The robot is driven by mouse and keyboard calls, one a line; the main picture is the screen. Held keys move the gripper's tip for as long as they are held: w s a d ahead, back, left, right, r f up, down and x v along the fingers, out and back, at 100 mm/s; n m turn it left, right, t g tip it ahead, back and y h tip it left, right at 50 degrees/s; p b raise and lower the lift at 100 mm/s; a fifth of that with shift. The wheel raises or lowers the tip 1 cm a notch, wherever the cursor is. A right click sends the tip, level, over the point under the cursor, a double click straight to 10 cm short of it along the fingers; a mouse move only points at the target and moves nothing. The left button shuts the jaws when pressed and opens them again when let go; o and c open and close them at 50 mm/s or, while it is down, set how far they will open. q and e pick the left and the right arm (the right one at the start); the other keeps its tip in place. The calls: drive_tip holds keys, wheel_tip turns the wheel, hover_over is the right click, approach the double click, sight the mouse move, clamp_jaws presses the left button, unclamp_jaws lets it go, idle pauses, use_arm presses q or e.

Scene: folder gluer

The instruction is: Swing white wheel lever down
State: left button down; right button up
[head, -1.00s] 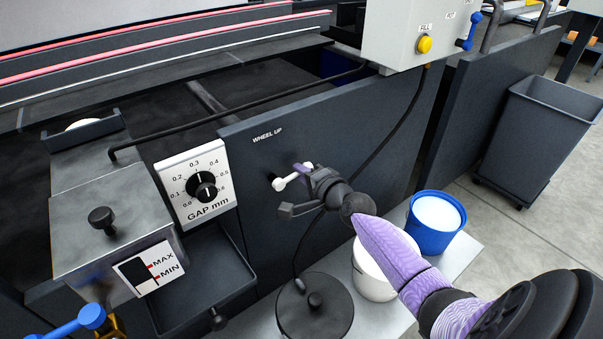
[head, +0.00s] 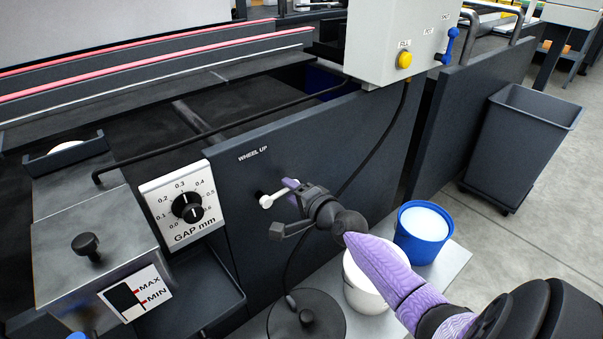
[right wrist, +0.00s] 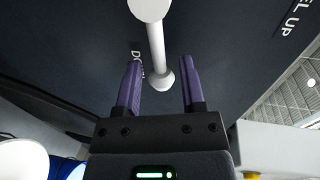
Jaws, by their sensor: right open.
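The white wheel lever (head: 272,198) is on the dark machine panel (head: 330,150), below the printed words WHEEL UP. In the head view it runs from a black stub up and right toward my right gripper (head: 288,187). In the right wrist view the white lever (right wrist: 156,45) has a round knob at the top edge and a smaller rounded end lower down. That lower end shows between the two purple fingers of my open right gripper (right wrist: 158,85). Whether either finger touches the lever cannot be told. My left gripper is out of view.
A gap dial plate (head: 184,202) and a metal box (head: 90,245) with a black knob stand left of the lever. A black cable hangs behind the gripper.

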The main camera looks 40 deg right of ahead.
drive_tip(key=p+v, duration=0.2)
drive_tip(key=v, duration=0.7)
drive_tip(key=shift+p, duration=0.3)
